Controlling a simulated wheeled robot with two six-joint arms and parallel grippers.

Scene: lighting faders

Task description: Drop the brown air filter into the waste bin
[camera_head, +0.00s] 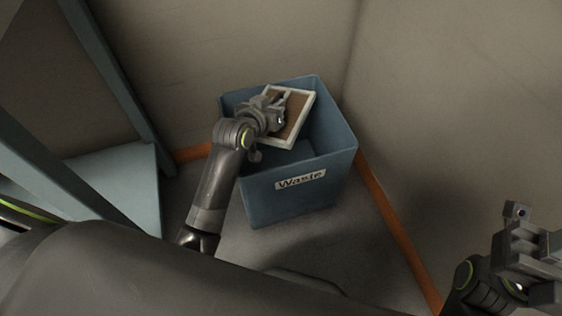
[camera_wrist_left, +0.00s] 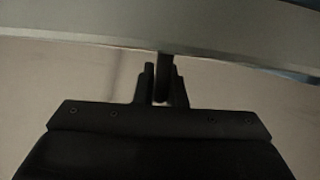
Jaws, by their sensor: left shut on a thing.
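The air filter (camera_head: 296,117) has a brown middle and a pale frame. It is tilted, at the mouth of the blue waste bin (camera_head: 285,190), which has a "Waste" label on its front. My left gripper (camera_head: 283,103) reaches over the bin's left rim and is shut on the filter. In the left wrist view the fingers (camera_wrist_left: 161,85) are close together on a thin dark piece, below a broad pale band that crosses the top. My right gripper (camera_head: 515,222) is at the lower right, away from the bin; its finger gap is unclear.
A blue-grey frame with a shelf (camera_head: 118,180) stands left of the bin. Walls with an orange base strip (camera_head: 392,220) meet behind the bin. The floor in front of the bin is partly hidden by my own body.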

